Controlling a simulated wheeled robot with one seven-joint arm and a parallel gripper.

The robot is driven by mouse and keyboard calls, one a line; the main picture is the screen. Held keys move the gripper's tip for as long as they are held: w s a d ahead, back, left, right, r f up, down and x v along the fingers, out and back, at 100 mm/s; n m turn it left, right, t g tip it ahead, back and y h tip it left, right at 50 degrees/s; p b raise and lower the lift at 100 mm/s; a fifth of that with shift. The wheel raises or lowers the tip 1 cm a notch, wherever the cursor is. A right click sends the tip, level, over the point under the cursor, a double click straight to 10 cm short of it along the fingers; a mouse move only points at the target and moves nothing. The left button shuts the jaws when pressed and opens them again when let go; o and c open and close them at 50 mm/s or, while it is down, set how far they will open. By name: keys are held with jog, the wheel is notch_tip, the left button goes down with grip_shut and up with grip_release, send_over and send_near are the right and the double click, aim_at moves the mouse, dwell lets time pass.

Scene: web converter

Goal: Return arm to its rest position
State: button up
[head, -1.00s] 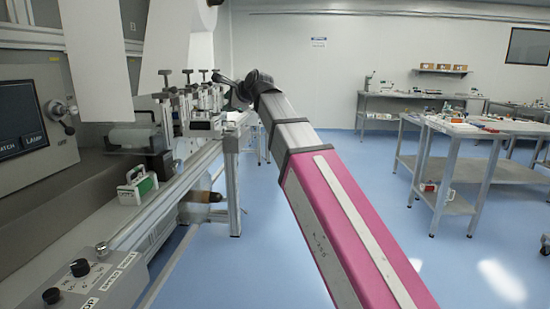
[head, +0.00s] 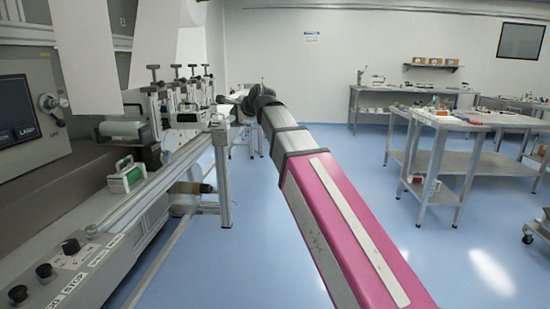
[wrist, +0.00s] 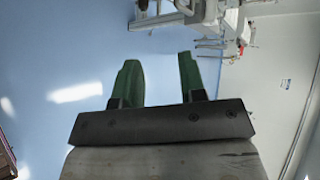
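My arm (head: 340,215), with a pink link and grey segments, reaches forward from the lower right of the head view and ends near a dark joint (head: 260,98). My gripper is hidden behind that joint in the head view. In the wrist view my gripper (wrist: 158,75) shows two green fingers standing apart with a clear gap. Nothing is between them. Blue floor lies beyond the fingers.
The web converter (head: 30,180) stands along the left, with a control panel (head: 70,255) and a green-and-white device (head: 125,176) on its ledge. A metal table (head: 450,122) stands at the right.

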jog(key=s+d+f+n+g+h, duration=0.1)
jog(key=d+f+n+h, duration=0.1)
jog(key=d+f, duration=0.6)
jog(key=s+d+f+n+g+h, duration=0.1)
jog(key=d+f+n, duration=0.15)
jog(key=f, duration=0.95)
jog(key=d+f+n+g+h, duration=0.1)
jog(key=d+f+g+h, duration=0.1)
jog(key=d+f, duration=0.6)
jog(key=s+d+f+n+g+h, duration=0.1)
jog(key=s+d+f+n, duration=0.1)
jog(key=s+d+f, duration=0.3)
jog(key=s+d+f+n+g+h, duration=0.1)
jog(key=s+d+f, duration=0.3)
jog(key=f, duration=0.8)
jog(key=s+d+f+n+g+h, duration=0.1)
jog(key=s+d+f+n+g, duration=0.1)
jog(key=s+d+f+n, duration=0.2)
jog(key=s+d+f, duration=0.1)
jog(key=s+f, duration=0.2)
jog(key=f, duration=0.1)
jog(key=shift+s+d+f+g, duration=0.15)
jog(key=shift+s+d+g, duration=0.2)
jog(key=shift+s+g, duration=0.05)
